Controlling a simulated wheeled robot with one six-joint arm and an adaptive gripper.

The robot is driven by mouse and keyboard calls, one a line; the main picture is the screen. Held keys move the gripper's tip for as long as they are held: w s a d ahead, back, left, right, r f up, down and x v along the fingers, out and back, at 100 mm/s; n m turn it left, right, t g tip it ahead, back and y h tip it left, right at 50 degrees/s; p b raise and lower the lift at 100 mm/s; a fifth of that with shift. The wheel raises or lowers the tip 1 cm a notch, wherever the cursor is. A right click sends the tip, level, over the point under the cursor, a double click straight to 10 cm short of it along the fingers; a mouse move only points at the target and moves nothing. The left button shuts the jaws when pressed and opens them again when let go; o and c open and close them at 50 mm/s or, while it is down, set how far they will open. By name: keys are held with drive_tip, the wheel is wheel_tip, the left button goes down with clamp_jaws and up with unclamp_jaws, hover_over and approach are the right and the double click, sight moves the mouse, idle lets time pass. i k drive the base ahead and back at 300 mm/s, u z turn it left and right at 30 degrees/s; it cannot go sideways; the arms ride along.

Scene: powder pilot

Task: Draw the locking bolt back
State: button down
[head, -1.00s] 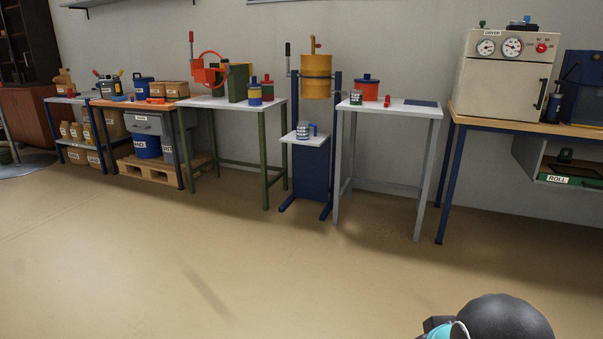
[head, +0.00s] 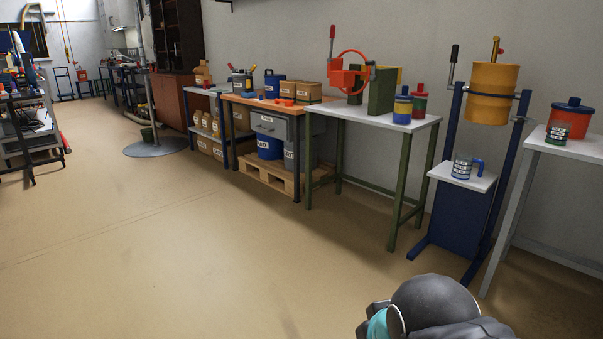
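No part can be made out for certain as the locking bolt. An orange ring device (head: 352,74) with a red-handled lever (head: 332,40) stands on the green-legged table (head: 397,125). Part of my own arm shows at the bottom right, dark and rounded with a teal band. My gripper's fingers are not in view.
A white-topped table (head: 570,148) with an orange pot (head: 571,117) stands at the right edge. An orange workbench (head: 262,101) and shelves line the wall further left. A dark cart (head: 27,130) stands at the far left. The tan floor (head: 170,235) in front is open.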

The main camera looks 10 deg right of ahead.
sight(519, 121)
drive_tip(key=z, duration=0.2)
drive_tip(key=i, duration=1.5)
drive_tip(key=z, duration=1.3)
drive_tip(key=i, duration=1)
drive_tip(key=z, duration=0.85)
